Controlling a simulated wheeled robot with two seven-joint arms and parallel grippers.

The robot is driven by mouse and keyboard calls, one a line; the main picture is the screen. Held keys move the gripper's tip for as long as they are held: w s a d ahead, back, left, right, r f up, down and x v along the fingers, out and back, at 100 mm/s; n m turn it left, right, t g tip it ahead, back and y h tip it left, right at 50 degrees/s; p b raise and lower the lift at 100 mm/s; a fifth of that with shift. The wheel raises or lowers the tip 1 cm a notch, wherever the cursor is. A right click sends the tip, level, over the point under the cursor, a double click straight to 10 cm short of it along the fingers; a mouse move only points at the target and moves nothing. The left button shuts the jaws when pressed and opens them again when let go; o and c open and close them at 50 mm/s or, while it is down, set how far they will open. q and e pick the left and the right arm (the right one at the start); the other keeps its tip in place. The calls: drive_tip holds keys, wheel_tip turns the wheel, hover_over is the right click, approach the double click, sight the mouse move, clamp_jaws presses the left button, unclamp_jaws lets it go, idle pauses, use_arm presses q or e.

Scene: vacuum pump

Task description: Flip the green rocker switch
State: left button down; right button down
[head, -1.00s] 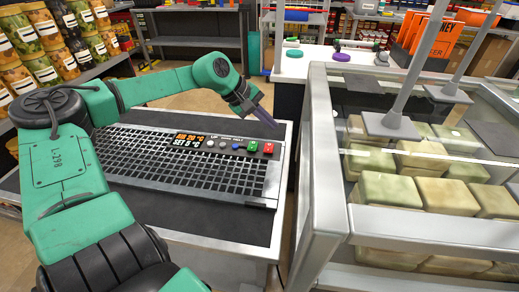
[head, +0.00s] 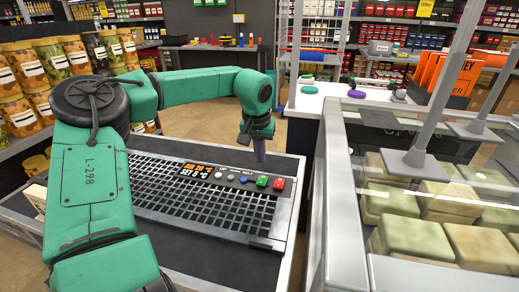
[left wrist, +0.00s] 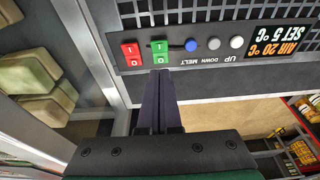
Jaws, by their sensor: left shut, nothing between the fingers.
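The green rocker switch (head: 262,181) sits on the control strip of the grey vent panel (head: 200,195), just left of the red rocker switch (head: 279,184). In the left wrist view the green rocker switch (left wrist: 156,50) shows I and O marks, with the red one (left wrist: 131,54) beside it. My left gripper (head: 260,158) is shut and empty, pointing down just behind the strip. In the left wrist view its fingertips (left wrist: 160,74) appear close to the green switch's edge; I cannot tell whether they touch. My right gripper is not in view.
Round buttons (left wrist: 191,45) and a temperature display (head: 196,171) share the strip. A glass-topped case (head: 345,230) with several pale green blocks stands to the right. Jars (head: 20,62) fill shelves at the left. A white counter (head: 345,101) is behind.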

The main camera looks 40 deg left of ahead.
sight(261, 183)
use_arm(q)
drive_tip(key=x, duration=0.5)
drive_tip(key=s+x, duration=0.1)
drive_tip(key=x, duration=0.2)
drive_tip(key=shift+s+d+f+p, duration=0.1)
drive_tip(key=shift+d+f+p, duration=0.05)
drive_tip(key=shift+d+p, duration=0.25)
drive_tip(key=shift+f, duration=0.15)
drive_tip(key=shift+f+b, duration=0.25)
drive_tip(key=shift+b, duration=0.25)
drive_tip(key=shift+s+t, duration=0.1)
drive_tip(key=shift+t, duration=0.2)
drive_tip(key=shift+r, duration=0.1)
